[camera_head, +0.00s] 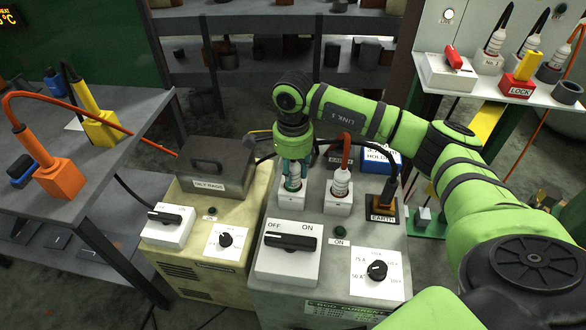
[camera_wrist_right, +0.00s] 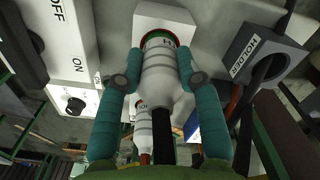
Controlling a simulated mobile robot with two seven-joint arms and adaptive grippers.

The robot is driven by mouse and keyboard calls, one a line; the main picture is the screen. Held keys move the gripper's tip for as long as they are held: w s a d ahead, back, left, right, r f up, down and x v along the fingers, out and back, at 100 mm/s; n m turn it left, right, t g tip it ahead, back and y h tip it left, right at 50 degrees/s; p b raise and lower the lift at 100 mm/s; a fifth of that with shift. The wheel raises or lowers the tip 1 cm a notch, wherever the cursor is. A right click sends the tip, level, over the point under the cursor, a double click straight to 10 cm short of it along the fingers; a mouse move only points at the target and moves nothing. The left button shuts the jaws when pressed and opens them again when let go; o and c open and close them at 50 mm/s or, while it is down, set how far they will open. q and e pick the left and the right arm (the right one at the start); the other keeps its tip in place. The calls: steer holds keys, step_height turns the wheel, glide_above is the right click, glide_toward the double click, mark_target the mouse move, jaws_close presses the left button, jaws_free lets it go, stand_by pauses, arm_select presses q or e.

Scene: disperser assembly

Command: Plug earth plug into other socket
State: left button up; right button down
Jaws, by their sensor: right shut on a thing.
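My right gripper (camera_head: 291,178) reaches down over the left white socket (camera_head: 291,200) of the grey machine. Its teal fingers, also in the right wrist view (camera_wrist_right: 160,75), are shut around a white ribbed plug (camera_wrist_right: 164,80) with a black cable. The plug's front end is at the white socket block (camera_wrist_right: 165,20); how deep it sits is hard to tell. A second white plug (camera_head: 340,183) with a red cable stands in the neighbouring socket. Behind the EARTH label (camera_head: 382,218) is an orange-brown socket (camera_head: 384,206) with a dark plug and black cable. My left gripper is not in view.
An OFF/ON switch (camera_head: 290,242) and a dial (camera_head: 377,270) sit on the grey machine's front. A beige machine with a box marked oily rags (camera_head: 216,165) adjoins it at left. A table (camera_head: 150,108) at far left holds orange and yellow sockets.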

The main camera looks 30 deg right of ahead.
steer(key=shift+f, duration=0.25)
steer(key=c, duration=0.8)
jaws_free()
steer(key=shift+o, duration=0.2)
steer(key=shift+r, duration=0.1)
step_height(320, 180, up, 12)
steer(key=shift+f, duration=0.1)
